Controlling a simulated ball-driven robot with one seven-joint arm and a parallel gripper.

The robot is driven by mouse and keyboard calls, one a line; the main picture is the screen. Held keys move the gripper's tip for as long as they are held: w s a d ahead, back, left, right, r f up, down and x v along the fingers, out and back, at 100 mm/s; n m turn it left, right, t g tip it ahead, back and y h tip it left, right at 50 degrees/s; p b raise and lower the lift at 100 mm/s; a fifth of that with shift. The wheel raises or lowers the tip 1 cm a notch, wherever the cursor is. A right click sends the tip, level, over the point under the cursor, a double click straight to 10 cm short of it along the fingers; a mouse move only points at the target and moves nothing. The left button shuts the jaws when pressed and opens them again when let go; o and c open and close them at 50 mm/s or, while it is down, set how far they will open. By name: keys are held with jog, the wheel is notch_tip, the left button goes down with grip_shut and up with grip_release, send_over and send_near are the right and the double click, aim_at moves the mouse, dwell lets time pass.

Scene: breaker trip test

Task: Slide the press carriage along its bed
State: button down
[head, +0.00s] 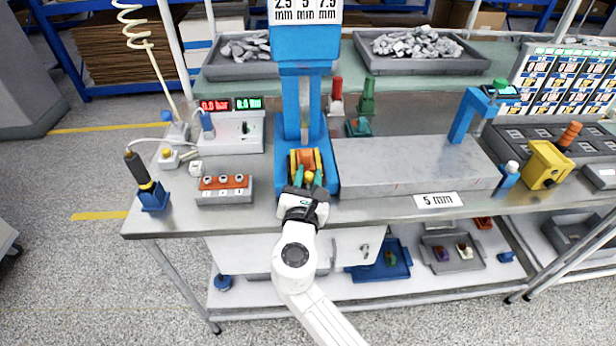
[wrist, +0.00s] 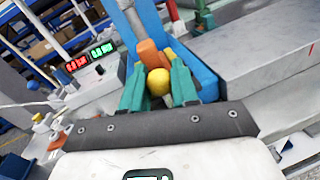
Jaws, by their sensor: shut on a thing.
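The blue press (head: 304,95) stands upright on the bench, with its blue bed (head: 331,178) reaching to the front edge. The carriage (head: 294,160), yellow with an orange part, sits near the bed's front end. My gripper (head: 305,180) reaches it from the front. In the wrist view my green fingers (wrist: 160,85) are shut on a yellow round knob (wrist: 158,82), one on each side. An orange rounded part (wrist: 150,54) stands just behind the knob. The fingers and wrist hide part of the carriage and the bed's front end.
A grey block (head: 415,165) lies right of the bed, with a "5 mm" label (head: 437,201) before it. A box with orange-topped buttons (head: 224,189) and a black-handled tool (head: 145,180) are to the left. Grey trays of parts (head: 424,48) stand behind.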

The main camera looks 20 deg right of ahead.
jog(key=shift+d, duration=0.15)
jog(key=s+d+p, duration=0.1)
jog(key=s+d, duration=0.2)
jog(key=d, duration=0.7)
jog(key=s+d+p, duration=0.1)
jog(key=s+d, duration=0.2)
jog(key=d, duration=0.7)
jog(key=shift+s+d+p, duration=0.3)
jog(key=shift+s+d, duration=0.05)
jog(key=shift+s, duration=0.05)
jog(key=c, duration=0.9)
grip_release()
jog(key=b+v, duration=0.1)
jog(key=v, duration=0.9)
jog(key=shift+s+a, duration=0.2)
jog(key=shift+s, duration=0.15)
